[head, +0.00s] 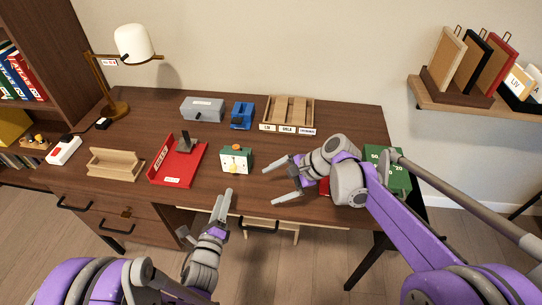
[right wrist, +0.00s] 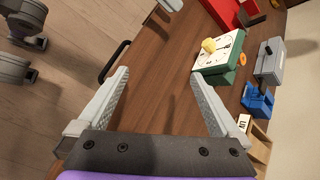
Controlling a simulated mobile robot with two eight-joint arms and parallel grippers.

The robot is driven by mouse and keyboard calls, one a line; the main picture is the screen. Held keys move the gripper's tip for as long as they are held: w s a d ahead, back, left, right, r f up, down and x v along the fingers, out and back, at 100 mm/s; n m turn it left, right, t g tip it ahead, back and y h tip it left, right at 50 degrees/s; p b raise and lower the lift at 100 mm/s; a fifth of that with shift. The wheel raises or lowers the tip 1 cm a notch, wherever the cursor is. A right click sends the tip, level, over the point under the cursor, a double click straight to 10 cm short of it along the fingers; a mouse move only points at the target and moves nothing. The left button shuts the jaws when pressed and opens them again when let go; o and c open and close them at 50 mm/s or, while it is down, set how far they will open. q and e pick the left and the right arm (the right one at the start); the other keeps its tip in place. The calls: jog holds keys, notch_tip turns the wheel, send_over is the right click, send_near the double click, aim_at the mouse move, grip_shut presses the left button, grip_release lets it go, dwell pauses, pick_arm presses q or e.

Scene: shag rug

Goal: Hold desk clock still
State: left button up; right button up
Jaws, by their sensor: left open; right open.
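The desk clock (head: 237,160) is a small green box with a white front and a yellow knob-like piece on it. It stands on the brown desk (head: 340,115), right of the red tray. It also shows in the right wrist view (right wrist: 222,54), beyond the fingertips. My right gripper (head: 269,183) is open and empty, to the right of the clock, with its fingers pointing toward it and apart from it. My left gripper (head: 207,215) is open, in front of and below the clock near the desk's front edge, not touching it.
A red tray (head: 172,170) with a dark stand is left of the clock. Behind are a grey box (head: 203,108), a blue item (head: 242,116) and a wooden sorter (head: 290,107). A green box (head: 388,165) is at the right, behind my right arm. A lamp (head: 132,45) stands at back left.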

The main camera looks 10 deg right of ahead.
aim_at(241, 161)
jog(key=w+m+y, duration=0.1)
jog(key=w+m, duration=0.1)
jog(key=w, duration=0.2)
jog(key=w+f+m+y, duration=0.1)
jog(key=w+m+y, duration=0.1)
jog(key=w, duration=0.2)
jog(key=w+d+f+m+y, duration=0.1)
jog(key=w+m, duration=0.1)
jog(key=w, duration=0.2)
jog(key=shift+m+t+y, duration=0.3)
jog(key=shift+m+t, duration=0.1)
jog(key=shift+w+a, duration=0.1)
jog(key=shift+w, duration=0.05)
jog(key=x, duration=1)
jog(key=shift+a+f, duration=0.15)
jog(key=shift+a, duration=0.1)
jog(key=shift+c, duration=0.2)
